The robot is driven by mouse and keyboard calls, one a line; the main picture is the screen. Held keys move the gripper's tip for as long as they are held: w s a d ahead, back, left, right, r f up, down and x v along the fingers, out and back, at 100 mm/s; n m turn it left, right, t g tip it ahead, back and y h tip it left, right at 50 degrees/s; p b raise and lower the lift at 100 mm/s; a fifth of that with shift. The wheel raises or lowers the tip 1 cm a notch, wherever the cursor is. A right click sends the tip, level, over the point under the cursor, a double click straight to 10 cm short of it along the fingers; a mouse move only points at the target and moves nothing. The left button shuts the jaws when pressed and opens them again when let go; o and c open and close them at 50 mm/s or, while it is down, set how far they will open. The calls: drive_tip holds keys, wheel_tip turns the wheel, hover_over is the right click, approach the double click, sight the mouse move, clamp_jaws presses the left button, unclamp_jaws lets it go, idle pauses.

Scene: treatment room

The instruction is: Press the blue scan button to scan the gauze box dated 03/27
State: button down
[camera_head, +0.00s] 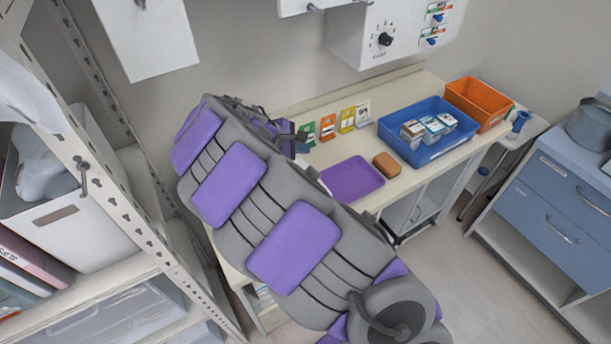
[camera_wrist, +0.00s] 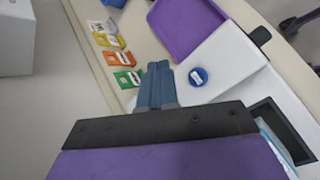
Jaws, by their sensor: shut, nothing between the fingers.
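My gripper (camera_wrist: 158,84) is shut and empty in the wrist view, its blue-grey fingers together. The round blue scan button (camera_wrist: 198,76) sits on a white device (camera_wrist: 225,65), just right of the fingertips; I see a gap between them in the picture. A dark-framed opening (camera_wrist: 285,130) in the device shows a pale blue and white item (camera_wrist: 268,133), partly hidden by my gripper; I cannot tell what it is. In the head view my arm hides the device. Several small boxes (camera_head: 433,126) stand in a blue crate (camera_head: 425,153); no date is readable.
A purple tray (camera_head: 352,180) and a brown block (camera_head: 386,165) lie on the counter (camera_head: 340,150). Several coloured cards (camera_head: 328,127) stand along the back. An orange bin (camera_head: 480,103) is beyond the crate. A metal shelf rack (camera_head: 120,150) stands close on the left.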

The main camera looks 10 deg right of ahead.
drive_tip(key=a+f+b, duration=0.1)
drive_tip(key=f+b, duration=0.1)
drive_tip(key=a+f+b, duration=0.1)
drive_tip(key=f, duration=0.1)
drive_tip(key=shift+a, duration=0.3)
drive_tip(key=shift+d+f, duration=1.2)
drive_tip(key=shift+d+f+b, duration=0.3)
drive_tip(key=shift+d, duration=0.05)
drive_tip(key=shift+a, duration=1.3)
drive_tip(key=shift+d, duration=1.1)
drive_tip(key=shift+a, duration=0.95)
drive_tip(key=shift+d, duration=0.75)
drive_tip(key=shift+a, duration=0.55)
drive_tip(key=shift+d+f, duration=0.3)
drive_tip(key=shift+d, duration=0.25)
drive_tip(key=shift+a+f, duration=0.1)
drive_tip(key=shift+a, duration=0.25)
